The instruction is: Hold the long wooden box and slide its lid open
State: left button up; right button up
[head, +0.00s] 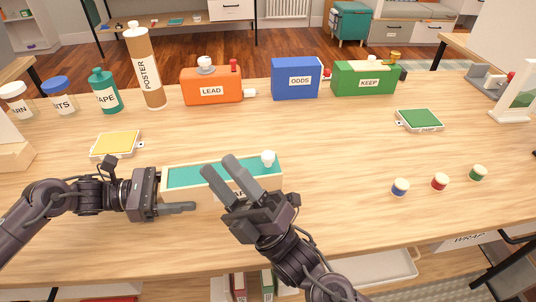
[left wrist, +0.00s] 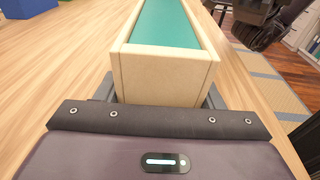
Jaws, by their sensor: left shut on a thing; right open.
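The long wooden box (head: 271,178) lies on the table in front of me, pale with a teal lid (head: 190,176). A white knob (head: 268,158) stands near the lid's right end. My left gripper (head: 178,194) is shut on the box's left end. In the left wrist view its fingers flank the pale end wall (left wrist: 165,76), and the teal top (left wrist: 168,28) runs away from it. My right gripper (head: 217,167) is open above the middle of the box, left of the knob. It hides part of the lid and the front label.
A yellow tray-like case (head: 117,145) lies behind my left arm. Orange (head: 212,87), blue (head: 296,79) and green (head: 363,79) boxes stand at the back.

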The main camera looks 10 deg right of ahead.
jog(key=w+d+r+m+t+h, duration=0.3)
jog(key=w+d+m+h, duration=0.5)
jog(key=d+m, duration=0.1)
jog(key=w+d+r+m+t+h, duration=0.2)
jog(key=w+d+m+h, duration=0.5)
jog(key=d+m+h, duration=0.1)
jog(key=a+r+n+g+y, duration=0.3)
jog(key=a+n+g+y, duration=0.4)
jog(key=n+y, duration=0.75)
jog(key=n+g+h, duration=0.2)
jog(key=n+g, duration=1.5)
jog(key=n, duration=1.3)
send_near(268, 154)
jog(key=a, duration=1)
jog(key=shift+s+f, duration=0.3)
jog(key=shift+s, duration=0.1)
